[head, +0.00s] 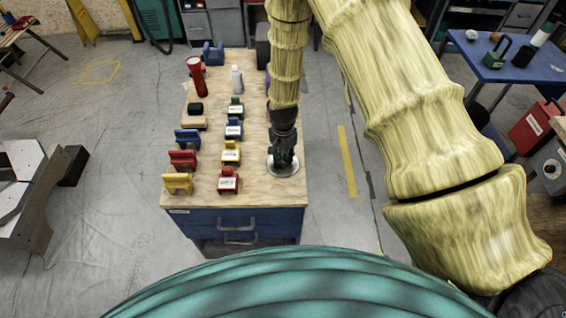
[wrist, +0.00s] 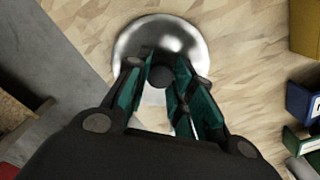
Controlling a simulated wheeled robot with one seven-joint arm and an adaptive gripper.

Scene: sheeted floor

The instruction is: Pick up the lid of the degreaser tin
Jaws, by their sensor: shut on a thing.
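The lid is a round, shiny metal disc with a dark knob, near the right edge of the wooden bench top (head: 258,193) in the head view (head: 287,174). In the wrist view the lid (wrist: 190,38) fills the upper middle, with its knob (wrist: 161,77) between the fingertips. My gripper (head: 284,160) points down over the lid and is shut on its knob; it also shows in the wrist view (wrist: 159,70). The fingers hide part of the lid. I cannot tell whether the lid touches anything below it, and no tin body is clearly visible.
Farther back are a red torch (head: 196,76) and a white bottle (head: 236,80). A blue table (head: 500,60) stands at right.

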